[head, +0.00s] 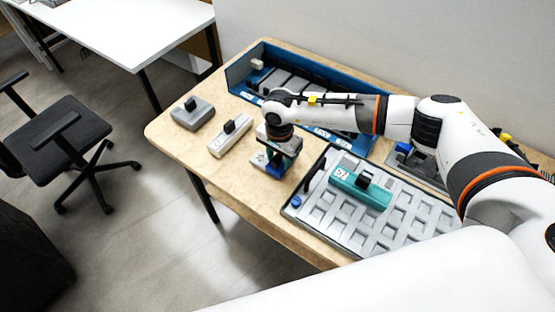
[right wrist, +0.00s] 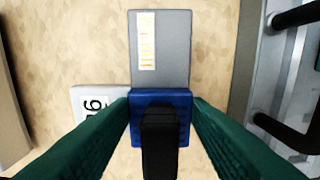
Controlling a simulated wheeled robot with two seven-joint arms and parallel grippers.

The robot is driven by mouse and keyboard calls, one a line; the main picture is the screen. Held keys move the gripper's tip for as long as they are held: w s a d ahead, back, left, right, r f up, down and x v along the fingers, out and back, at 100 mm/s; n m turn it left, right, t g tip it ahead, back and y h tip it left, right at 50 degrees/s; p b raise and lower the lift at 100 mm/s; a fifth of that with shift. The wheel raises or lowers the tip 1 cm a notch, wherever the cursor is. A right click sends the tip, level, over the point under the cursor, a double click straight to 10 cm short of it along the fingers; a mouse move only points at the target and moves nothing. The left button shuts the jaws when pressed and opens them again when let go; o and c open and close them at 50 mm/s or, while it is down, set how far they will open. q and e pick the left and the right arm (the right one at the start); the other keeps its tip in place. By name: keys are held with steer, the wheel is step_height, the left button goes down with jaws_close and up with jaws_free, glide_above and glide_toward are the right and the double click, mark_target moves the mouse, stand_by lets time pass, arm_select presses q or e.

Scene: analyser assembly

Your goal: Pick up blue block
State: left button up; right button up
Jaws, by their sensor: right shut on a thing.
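The blue block (head: 274,171) is at the table's front edge, under my right gripper (head: 278,155). In the right wrist view the block (right wrist: 184,108) has a blue end with a black handle (right wrist: 158,140), and a grey part with a pale label strip beyond it. My right gripper (right wrist: 160,108) is shut on it, with a green finger on each side of the blue end. The gripper and wrist hide much of the block in the head view, and I cannot tell whether it touches the table. My left gripper is not in view.
A grey tray (head: 318,208) with several slots holds a teal block (head: 361,187) to the right. A blue bin (head: 238,70) with grey modules stands behind. A grey module (head: 192,113) and a whitish module (head: 231,137) lie left. Bare tabletop (head: 170,129) shows at the left end.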

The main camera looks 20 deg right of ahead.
step_height(320, 180, up, 9)
steer(key=shift+f+b, duration=0.1)
steer(key=shift+b, duration=0.95)
steer(key=shift+r, duration=0.65)
steer(key=shift+f, duration=0.15)
steer(key=shift+f+b, duration=4.75)
steer(key=shift+f, duration=0.2)
steer(key=o, duration=1.2)
